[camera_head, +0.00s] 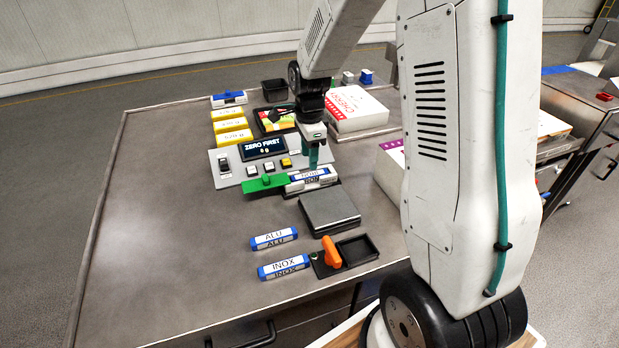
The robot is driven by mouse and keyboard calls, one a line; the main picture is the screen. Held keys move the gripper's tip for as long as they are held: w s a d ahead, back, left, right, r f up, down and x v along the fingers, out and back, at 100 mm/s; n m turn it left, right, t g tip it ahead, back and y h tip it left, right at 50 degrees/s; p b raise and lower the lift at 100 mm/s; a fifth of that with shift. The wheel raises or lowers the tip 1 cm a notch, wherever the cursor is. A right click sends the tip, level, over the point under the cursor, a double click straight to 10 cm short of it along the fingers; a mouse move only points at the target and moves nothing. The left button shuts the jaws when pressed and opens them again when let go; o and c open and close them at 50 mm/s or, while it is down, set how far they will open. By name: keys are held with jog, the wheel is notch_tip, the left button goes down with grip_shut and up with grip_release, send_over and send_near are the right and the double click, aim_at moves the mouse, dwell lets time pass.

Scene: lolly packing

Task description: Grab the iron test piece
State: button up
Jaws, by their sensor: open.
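The iron test piece (322,184) is a white block with blue ends. Its label is partly covered, and "RON" shows on its front face. It lies at the right end of the control panel, beside a green piece (264,183). My gripper (314,163) points down right above the iron piece, its teal fingers at or near its top. The fingers are open; whether they touch or straddle the piece cannot be told. Two similar pieces, ALU (273,239) and INOX (283,267), lie nearer the front of the table.
The control panel (228,177) with a "ZERO FIRST" display stands behind. A grey scale plate (329,210) and a black tray (357,250) with an orange item (331,252) are in front. Yellow blocks (233,137) and boxes (357,108) stand further back. The table's left side is clear.

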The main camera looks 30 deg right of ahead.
aim_at(309, 174)
notch_tip(309, 174, down, 6)
jog(key=shift+w+f, duration=0.15)
jog(key=shift+f, duration=0.1)
jog(key=shift+c, duration=0.4)
grip_shut()
